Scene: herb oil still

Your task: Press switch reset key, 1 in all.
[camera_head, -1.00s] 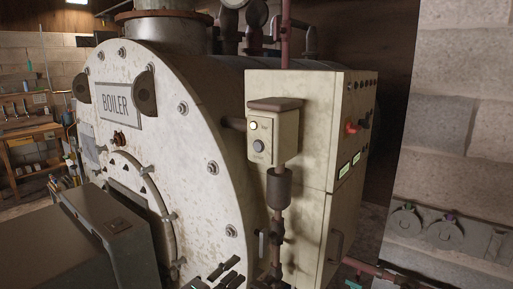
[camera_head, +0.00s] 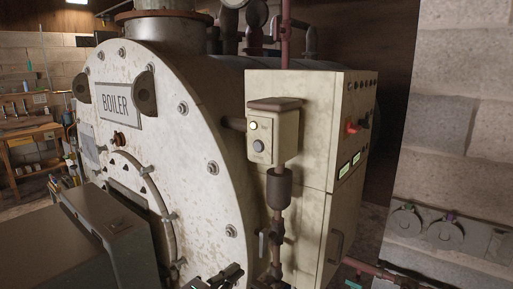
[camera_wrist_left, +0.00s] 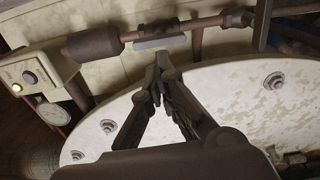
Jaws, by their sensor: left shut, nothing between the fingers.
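The switch box (camera_head: 272,133) is a cream box with a brown cap, mounted on a pipe in front of the boiler's cabinet. It has a lit round lamp (camera_head: 254,126) at the top and a grey round key (camera_head: 258,146) below it. In the left wrist view the box (camera_wrist_left: 36,76) is at the left, with its lit lamp (camera_wrist_left: 17,88) and the grey key (camera_wrist_left: 29,77). My left gripper (camera_wrist_left: 160,68) is shut and empty, apart from the box. In the head view it shows at the bottom edge (camera_head: 232,272), below the box. My right gripper is not in view.
The white boiler front (camera_head: 185,150) fills the middle. A cream cabinet (camera_head: 345,130) with red and black knobs stands behind the box. A dark cylinder and pipe (camera_head: 279,188) run below the box. A block wall (camera_head: 455,130) is at the right.

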